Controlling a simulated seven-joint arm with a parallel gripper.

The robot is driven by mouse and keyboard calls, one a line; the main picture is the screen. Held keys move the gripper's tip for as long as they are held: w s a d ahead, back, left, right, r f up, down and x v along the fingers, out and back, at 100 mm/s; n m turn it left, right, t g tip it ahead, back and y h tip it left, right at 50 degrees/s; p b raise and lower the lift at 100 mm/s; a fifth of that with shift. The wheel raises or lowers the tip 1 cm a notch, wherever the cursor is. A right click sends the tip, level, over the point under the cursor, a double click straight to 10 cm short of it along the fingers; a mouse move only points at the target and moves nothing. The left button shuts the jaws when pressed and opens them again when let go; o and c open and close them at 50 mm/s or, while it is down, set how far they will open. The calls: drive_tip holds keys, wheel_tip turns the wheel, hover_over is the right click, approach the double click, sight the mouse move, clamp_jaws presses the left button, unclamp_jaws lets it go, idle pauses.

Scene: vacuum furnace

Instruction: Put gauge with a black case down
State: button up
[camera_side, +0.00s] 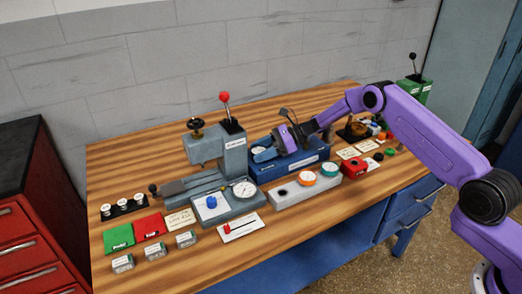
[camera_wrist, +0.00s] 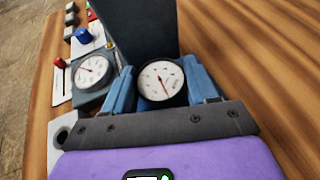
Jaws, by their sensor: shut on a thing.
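The gauge with a black case (camera_wrist: 160,82) has a white dial with a red needle. It sits between the two blue fingers of my gripper (camera_wrist: 162,88), which is shut on it. The held gauge shows there only as a small pale face (camera_side: 258,149). I cannot tell whether it touches anything below. A grey rack (camera_side: 292,194) stands in front, with an orange gauge (camera_side: 307,178), a teal gauge (camera_side: 329,169) and a dark empty hole at its left.
Another white-dial gauge (camera_side: 244,188) is in the press's grey base; it also shows in the wrist view (camera_wrist: 93,70). A dark panel (camera_wrist: 140,28) rises just beyond the held gauge. A card with a red slider (camera_side: 240,228) lies in front. Bare wood (camera_side: 270,240) shows along the front edge.

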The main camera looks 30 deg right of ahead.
drive_tip(key=shift+f, duration=0.45)
drive_tip(key=shift+s+f, duration=0.1)
drive_tip(key=shift+f, duration=0.15)
drive_tip(key=o, duration=1.2)
drive_tip(key=shift+s+f, duration=0.1)
drive_tip(key=shift+o, duration=0.2)
drive_tip(key=shift+r, duration=0.6)
drive_tip(key=v, duration=1.2)
drive_tip(key=shift+r, duration=0.25)
